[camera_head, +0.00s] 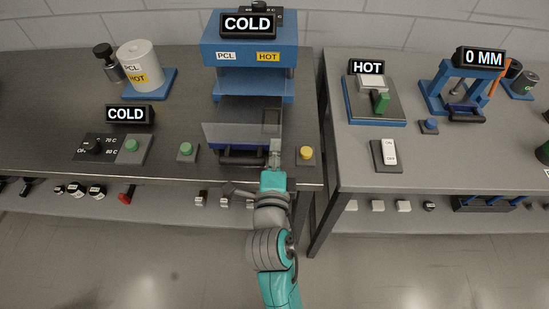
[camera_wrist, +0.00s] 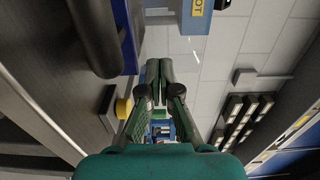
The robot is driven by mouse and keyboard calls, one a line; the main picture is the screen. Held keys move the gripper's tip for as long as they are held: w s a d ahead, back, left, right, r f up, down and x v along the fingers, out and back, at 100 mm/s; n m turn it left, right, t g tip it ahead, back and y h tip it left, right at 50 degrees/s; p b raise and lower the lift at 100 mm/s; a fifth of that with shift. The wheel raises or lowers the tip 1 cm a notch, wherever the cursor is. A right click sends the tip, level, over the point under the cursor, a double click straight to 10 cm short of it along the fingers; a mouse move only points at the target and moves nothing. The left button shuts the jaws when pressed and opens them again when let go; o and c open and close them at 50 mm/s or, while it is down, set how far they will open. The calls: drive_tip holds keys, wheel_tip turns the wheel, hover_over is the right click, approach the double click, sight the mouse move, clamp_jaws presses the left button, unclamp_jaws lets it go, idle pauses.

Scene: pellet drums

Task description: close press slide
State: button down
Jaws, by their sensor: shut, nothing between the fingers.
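The blue press (camera_head: 222,51) stands on the left bench under a COLD display, with PCL and HOT labels on its front. A grey translucent panel (camera_head: 225,133) is in front of its lower part, and a dark slide (camera_head: 243,155) shows below it, near the bench's front edge. How far the slide stands out is hard to tell. My gripper (camera_head: 275,145) is at the slide's right side; contact cannot be told. In the wrist view my gripper (camera_wrist: 158,72) is shut and empty. A dark rounded bar (camera_wrist: 95,38) is at its upper left, beside a blue part of the press.
A yellow button (camera_head: 306,153) is close right of my gripper and also shows in the wrist view (camera_wrist: 123,108). A green button (camera_head: 186,149) is left of the slide. A gap separates the left bench from the right bench (camera_head: 440,170).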

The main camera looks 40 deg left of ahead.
sight(278, 100)
drive_tip(key=shift+w+a, duration=0.1)
idle(0.3)
drive_tip(key=x, duration=1.9)
drive_tip(key=shift+w+a, duration=0.3)
drive_tip(key=shift+w+r, duration=0.1)
drive_tip(key=shift+r, duration=0.15)
